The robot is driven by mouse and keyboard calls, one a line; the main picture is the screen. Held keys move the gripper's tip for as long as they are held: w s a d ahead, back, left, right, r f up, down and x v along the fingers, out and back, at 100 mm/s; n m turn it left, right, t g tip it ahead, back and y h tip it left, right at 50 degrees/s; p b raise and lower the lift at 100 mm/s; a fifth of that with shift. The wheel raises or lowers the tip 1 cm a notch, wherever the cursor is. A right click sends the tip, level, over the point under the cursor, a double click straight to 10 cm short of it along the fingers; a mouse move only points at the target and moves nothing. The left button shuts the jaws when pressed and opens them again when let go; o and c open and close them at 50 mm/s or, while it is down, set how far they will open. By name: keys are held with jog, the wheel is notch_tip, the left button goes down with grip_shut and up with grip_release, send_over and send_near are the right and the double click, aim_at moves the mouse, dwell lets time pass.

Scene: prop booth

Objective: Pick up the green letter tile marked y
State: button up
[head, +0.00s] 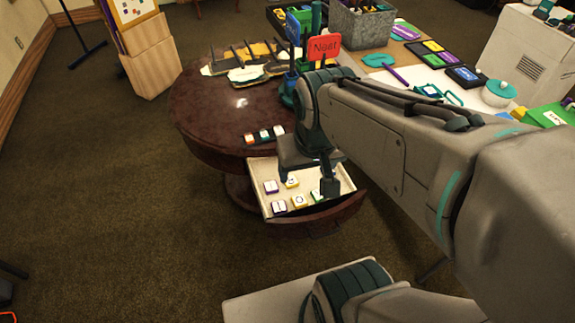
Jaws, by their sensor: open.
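A green-sided letter tile (316,197) with a white face lies in the open drawer (268,210). My gripper partly hides it, and its letter is too small to read. My gripper (311,177) is over the right part of the drawer with its jaws apart and nothing seen between them. The green tile is close to the lower right finger in the picture; I cannot tell the height gap.
Purple tiles (271,187) and yellow tiles (292,182) share the drawer. Several small tiles (264,135) stand on the round table (205,110) above it. A red sign (324,46) rises behind my gripper. Bare carpet (110,200) lies left.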

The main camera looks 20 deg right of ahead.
jog(key=w+d+f+m+g+b, duration=0.1)
jog(key=w+d+f+m+b, duration=0.45)
jog(key=f, duration=0.35)
jog(key=w+d+f+m+g+b, duration=0.1)
jog(key=w+d+f+m+b, duration=0.35)
jog(key=w+f, duration=0.35)
jog(key=w+d+f+m+g+b, duration=0.1)
jog(key=w+d+f+m+b, duration=0.4)
jog(key=f, duration=0.4)
jog(key=shift+m, duration=0.5)
jog(key=f, duration=0.2)
jog(key=f+b, duration=0.1)
jog(key=f, duration=0.2)
jog(key=a+f+b, duration=0.1)
jog(key=f, duration=0.2)
jog(key=shift+w+a+f, duration=0.1)
jog(key=shift+w+f, duration=0.05)
jog(key=shift+f, duration=0.05)
jog(key=shift+a+f+b, duration=0.1)
jog(key=shift+f+b, duration=0.8)
jog(key=shift+f, duration=2.1)
jog(key=c, duration=1.1)
